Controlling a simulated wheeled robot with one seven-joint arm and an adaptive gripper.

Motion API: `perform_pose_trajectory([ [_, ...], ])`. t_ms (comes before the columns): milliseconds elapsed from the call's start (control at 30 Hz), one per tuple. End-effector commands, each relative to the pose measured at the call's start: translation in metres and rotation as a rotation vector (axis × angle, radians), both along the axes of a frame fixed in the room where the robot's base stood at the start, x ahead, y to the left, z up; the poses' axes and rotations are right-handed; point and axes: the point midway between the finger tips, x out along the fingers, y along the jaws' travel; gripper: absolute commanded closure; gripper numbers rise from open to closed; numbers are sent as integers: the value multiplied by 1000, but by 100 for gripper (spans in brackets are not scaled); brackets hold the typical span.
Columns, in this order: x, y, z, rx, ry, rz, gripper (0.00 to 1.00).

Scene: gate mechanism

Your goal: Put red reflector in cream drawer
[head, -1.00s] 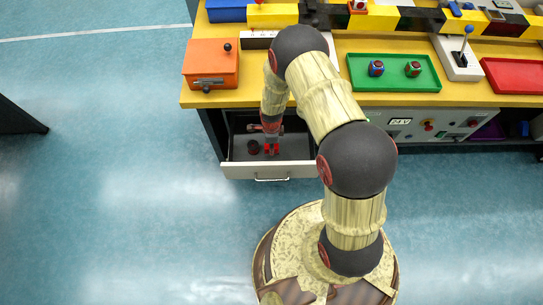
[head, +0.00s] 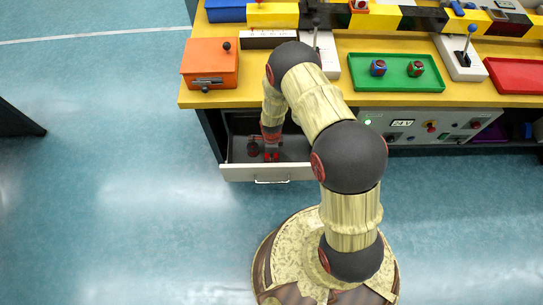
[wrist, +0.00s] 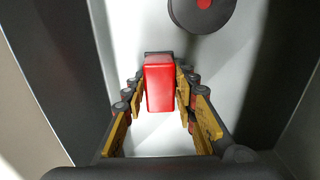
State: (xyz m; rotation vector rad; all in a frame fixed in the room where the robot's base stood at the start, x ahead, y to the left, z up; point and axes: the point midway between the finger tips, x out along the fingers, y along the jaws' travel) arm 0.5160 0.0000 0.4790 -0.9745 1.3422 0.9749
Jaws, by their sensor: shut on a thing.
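My gripper (head: 271,157) points down inside the open drawer. In the wrist view my gripper (wrist: 160,98) has its fingers on both sides of the red reflector (wrist: 160,83), a glossy red block, and is shut on it. The reflector is over the drawer's pale floor; I cannot tell whether it touches it.
A dark round piece with a red centre (wrist: 203,8) lies in the drawer beside the reflector. Above are an orange box (head: 210,64), a green tray (head: 396,86) and a red tray (head: 515,75) on the yellow bench. A control panel (head: 425,125) is right of the drawer.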

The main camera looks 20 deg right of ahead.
Motion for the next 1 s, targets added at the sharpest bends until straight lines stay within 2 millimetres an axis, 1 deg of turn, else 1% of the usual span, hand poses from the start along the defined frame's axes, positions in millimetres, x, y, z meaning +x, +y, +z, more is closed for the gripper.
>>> perform_pose_trajectory([
  [33, 0, 0, -1, 0, 0, 0, 71],
  [333, 0, 0, -1, 0, 0, 0, 54],
  [667, 0, 0, 2, 0, 0, 0, 54],
  [767, 1, 0, 11, 0, -1, 0, 54],
  [833, 1, 0, 22, 0, -2, 0, 54],
  [1000, 1, 0, 58, 0, -2, 0, 54],
])
